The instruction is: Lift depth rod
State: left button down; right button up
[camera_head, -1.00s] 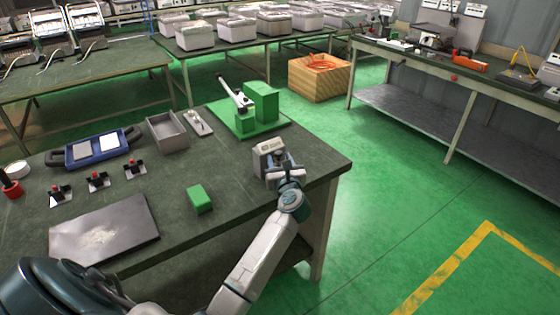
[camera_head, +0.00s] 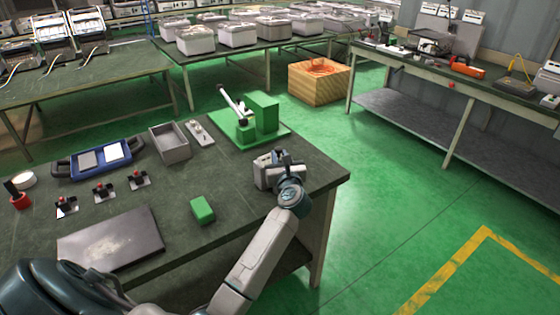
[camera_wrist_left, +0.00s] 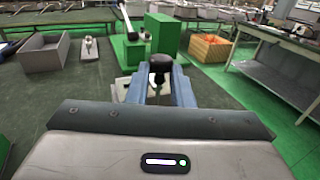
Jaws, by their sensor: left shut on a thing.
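A pale grey block-shaped device (camera_head: 264,172) stands near the right end of the green-topped workbench. My left gripper (camera_head: 282,156) is at this device's upper right side in the head view. In the left wrist view, my two blue-grey fingers (camera_wrist_left: 161,88) are closed around a dark piece with a round black knob (camera_wrist_left: 160,66), which looks like the depth rod's top. The knob sticks up between the fingertips. The rod's lower part is hidden by the fingers and gripper body, so I cannot tell whether it is clear of the device. My right gripper is out of view.
A green fixture with a lever (camera_head: 264,112) stands behind the device. A grey open bin (camera_head: 170,148), a blue tray (camera_head: 72,168), a small green block (camera_head: 202,210) and a flat grey plate (camera_head: 110,240) lie left. Open floor (camera_head: 420,220) lies right of the bench.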

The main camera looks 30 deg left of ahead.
pick_arm(q)
jog(key=shift+r, duration=0.35)
jog(key=c, duration=1.3)
grip_release()
jog(key=shift+f, duration=0.15)
jog(key=shift+s+d+f, duration=0.1)
jog(key=shift+s+d, duration=0.15)
jog(key=b+v, duration=0.1)
jog(key=v, duration=0.4)
jog(key=b+v, duration=0.2)
jog(key=v, duration=0.3)
jog(key=shift+r, duration=0.25)
